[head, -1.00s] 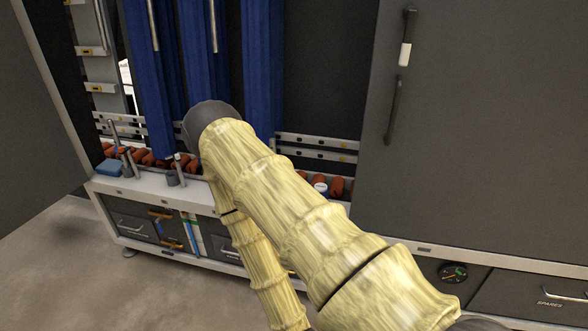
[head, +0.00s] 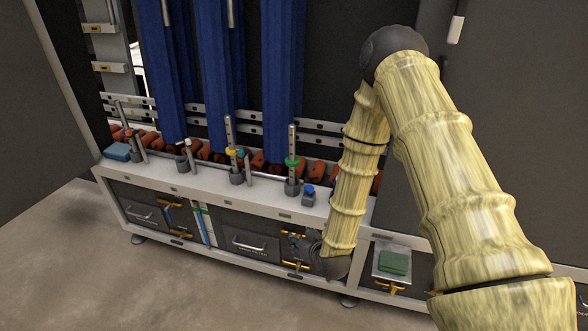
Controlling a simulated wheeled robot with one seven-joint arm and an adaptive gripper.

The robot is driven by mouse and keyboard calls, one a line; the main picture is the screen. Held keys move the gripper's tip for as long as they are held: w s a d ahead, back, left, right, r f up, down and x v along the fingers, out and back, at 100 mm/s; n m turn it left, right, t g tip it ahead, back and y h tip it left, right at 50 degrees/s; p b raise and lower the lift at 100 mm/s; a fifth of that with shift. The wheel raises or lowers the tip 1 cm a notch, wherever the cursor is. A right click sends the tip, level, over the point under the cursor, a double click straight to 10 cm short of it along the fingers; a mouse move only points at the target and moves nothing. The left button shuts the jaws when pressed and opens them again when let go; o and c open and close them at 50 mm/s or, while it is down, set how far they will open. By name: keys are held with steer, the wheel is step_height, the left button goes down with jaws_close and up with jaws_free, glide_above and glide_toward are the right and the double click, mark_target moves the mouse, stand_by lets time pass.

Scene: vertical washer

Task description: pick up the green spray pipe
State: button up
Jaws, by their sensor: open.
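The green spray pipe (head: 292,148) is a thin upright metal pipe with a green ring. It stands in a grey holder on the white ledge of the washer, in front of a blue brush. My gripper (head: 303,246) is open, dark and hard to make out against the drawer fronts. It is at the end of my forearm, below the ledge and apart from the pipe. Its fingertips are not clear.
A similar pipe with a yellow ring (head: 231,140) stands to the left. A small blue-capped item (head: 309,194) is close to the green pipe's right. A blue sponge (head: 117,152) lies at the ledge's left end. A green block (head: 393,262) sits lower right.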

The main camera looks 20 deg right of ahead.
steer(key=w+d+r+t+b, duration=0.15)
steer(key=w+r+t, duration=0.25)
steer(key=w+r, duration=0.55)
steer(key=t+h, duration=0.1)
steer(key=t, duration=0.2)
glide_toward(293, 150)
steer(key=w, duration=0.4)
steer(key=shift+w+a+r, duration=0.1)
steer(key=shift+w+a, duration=0.1)
steer(key=shift+w, duration=0.15)
steer(key=shift+w+d+p, duration=0.2)
steer(key=shift+w+p, duration=0.2)
steer(key=shift+w, duration=2.9)
steer(key=shift+c, duration=0.3)
jaws_close()
